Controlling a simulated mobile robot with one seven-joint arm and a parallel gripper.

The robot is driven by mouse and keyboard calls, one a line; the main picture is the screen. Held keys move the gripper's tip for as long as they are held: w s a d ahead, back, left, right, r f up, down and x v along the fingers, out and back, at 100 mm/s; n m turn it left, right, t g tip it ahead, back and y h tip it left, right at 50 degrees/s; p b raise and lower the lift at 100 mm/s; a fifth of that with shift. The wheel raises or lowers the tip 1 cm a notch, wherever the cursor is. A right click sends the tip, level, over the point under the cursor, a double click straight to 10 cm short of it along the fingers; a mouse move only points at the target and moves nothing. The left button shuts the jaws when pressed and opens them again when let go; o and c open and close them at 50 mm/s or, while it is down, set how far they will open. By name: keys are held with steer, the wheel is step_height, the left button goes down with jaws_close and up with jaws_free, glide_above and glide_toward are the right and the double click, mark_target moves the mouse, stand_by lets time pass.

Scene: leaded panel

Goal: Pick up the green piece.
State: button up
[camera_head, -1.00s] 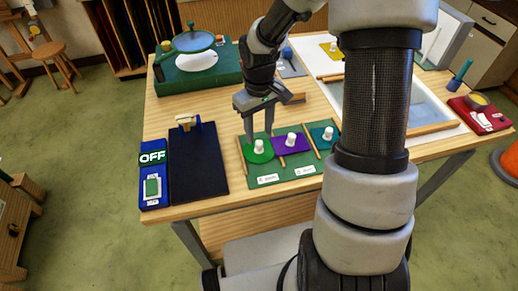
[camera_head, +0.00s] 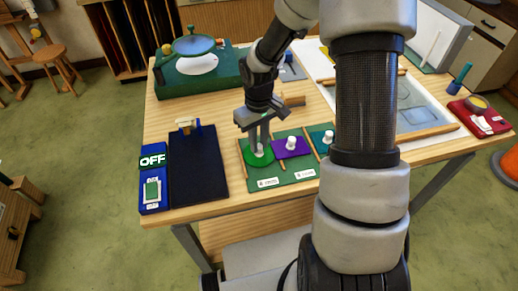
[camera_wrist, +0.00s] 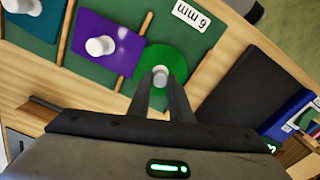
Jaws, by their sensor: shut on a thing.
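The green piece (camera_head: 256,159) is a round disc with a pale knob on top. It lies in the left compartment of the green sorting tray (camera_head: 287,181). My gripper (camera_head: 259,149) points down over it, and its fingers are shut on the knob. The wrist view also shows the fingertips (camera_wrist: 160,80) on either side of the knob, with the green disc (camera_wrist: 172,64) around them. The piece appears to rest on the tray; I cannot tell any gap beneath it.
A purple piece (camera_head: 285,152) with a white knob lies just right of the green one, past a wooden divider. A teal piece (camera_head: 319,133) lies further right. A dark pad (camera_head: 198,170) and a blue OFF switch panel (camera_head: 153,190) are at the left.

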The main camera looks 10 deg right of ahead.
mark_target(259, 145)
step_height(259, 145, up, 10)
stand_by(0.5)
